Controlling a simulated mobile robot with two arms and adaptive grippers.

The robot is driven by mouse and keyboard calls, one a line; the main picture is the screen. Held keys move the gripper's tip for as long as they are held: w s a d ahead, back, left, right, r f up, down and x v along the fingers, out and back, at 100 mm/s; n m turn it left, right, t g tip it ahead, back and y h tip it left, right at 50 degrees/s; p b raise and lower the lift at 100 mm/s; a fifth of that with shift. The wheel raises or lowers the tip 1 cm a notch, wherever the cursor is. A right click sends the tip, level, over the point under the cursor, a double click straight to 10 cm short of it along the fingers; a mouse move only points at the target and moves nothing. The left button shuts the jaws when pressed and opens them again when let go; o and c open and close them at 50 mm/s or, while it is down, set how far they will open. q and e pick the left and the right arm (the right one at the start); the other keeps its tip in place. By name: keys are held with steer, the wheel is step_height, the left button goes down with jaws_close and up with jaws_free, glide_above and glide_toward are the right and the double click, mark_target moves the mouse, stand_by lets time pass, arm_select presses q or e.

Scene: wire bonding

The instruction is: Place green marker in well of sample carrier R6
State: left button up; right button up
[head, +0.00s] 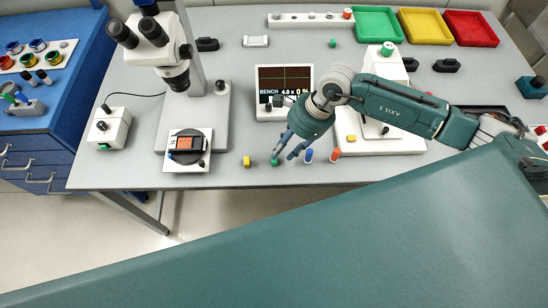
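A small green marker (275,162) stands near the front edge of the grey bench. My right gripper (283,157) is low over the bench there, with its blue-grey fingers spread apart. One fingertip is right by the green marker; I cannot tell whether it touches. The gripper appears to hold nothing. A long white strip with several small wells (290,20) lies at the back of the bench and may be the sample carrier; no R6 label is readable. My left gripper is not in view.
Yellow (246,161), blue (308,155) and orange-red (335,155) pieces stand along the front edge. A display (285,80) is behind my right gripper. A microscope (165,45) and a small device (187,150) are left. Green (376,24), yellow and red trays are at back right.

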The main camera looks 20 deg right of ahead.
mark_target(274, 161)
steer(key=shift+a+f+p, duration=0.25)
steer(key=shift+p, duration=0.15)
steer(key=p+x, duration=0.1)
steer(key=x, duration=0.2)
steer(key=shift+w+a+f+p, duration=0.2)
steer(key=shift+a+f+p, duration=0.05)
steer(key=shift+p, duration=0.1)
steer(key=shift+a+f, duration=0.1)
steer(key=shift+f, duration=0.35)
steer(key=c, duration=0.5)
